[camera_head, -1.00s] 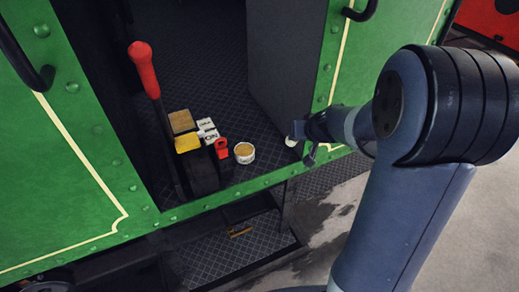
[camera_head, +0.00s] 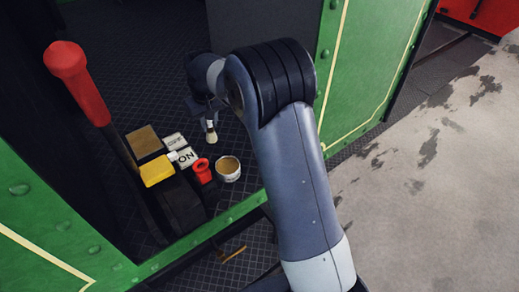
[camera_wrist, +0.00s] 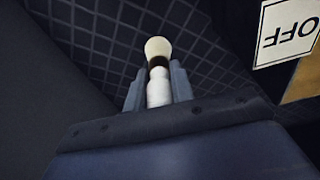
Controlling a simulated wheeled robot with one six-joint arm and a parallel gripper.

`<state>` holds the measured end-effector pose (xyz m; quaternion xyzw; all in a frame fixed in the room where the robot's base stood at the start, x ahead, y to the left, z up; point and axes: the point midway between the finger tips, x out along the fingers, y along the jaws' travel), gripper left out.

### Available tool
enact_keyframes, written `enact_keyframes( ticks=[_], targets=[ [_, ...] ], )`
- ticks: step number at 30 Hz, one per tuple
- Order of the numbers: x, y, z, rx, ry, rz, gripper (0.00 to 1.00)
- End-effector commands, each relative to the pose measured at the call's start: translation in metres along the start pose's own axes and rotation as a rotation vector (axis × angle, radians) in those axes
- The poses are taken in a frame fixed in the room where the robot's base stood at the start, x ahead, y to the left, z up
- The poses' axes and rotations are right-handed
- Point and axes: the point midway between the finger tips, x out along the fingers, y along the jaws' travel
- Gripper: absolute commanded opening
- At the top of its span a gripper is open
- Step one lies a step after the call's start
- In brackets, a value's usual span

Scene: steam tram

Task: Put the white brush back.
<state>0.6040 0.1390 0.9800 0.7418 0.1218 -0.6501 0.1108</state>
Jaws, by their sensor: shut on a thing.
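The white brush (camera_head: 210,128) is held by my gripper (camera_head: 206,108) inside the tram doorway. It hangs with its cream bristles downward, above the floor behind the small tin (camera_head: 228,169). In the wrist view, both fingers (camera_wrist: 158,88) close on its white handle (camera_wrist: 158,92), and the bristles point away from my gripper. The tin is white-sided with a tan top surface. The brush looks apart from the tin and the floor. Part of my gripper is hard to make out against the dark floor.
Beside the tin stand a red item (camera_head: 202,171), white lettered cards (camera_head: 188,157), a yellow block (camera_head: 157,171) and a tan block (camera_head: 143,141). A red-handled lever (camera_head: 75,78) rises at the left. Green panels (camera_head: 352,75) border the doorway. A card reading OFF (camera_wrist: 289,31) shows in the wrist view.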

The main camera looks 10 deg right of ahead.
Motion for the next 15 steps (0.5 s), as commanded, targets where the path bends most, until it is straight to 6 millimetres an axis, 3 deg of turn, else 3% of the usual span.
enact_keyframes(
  ticks=[15],
  targets=[
    [-0.018, 0.081, 0.104, 0.006, 0.002, -0.001, 0.00]
  ],
)
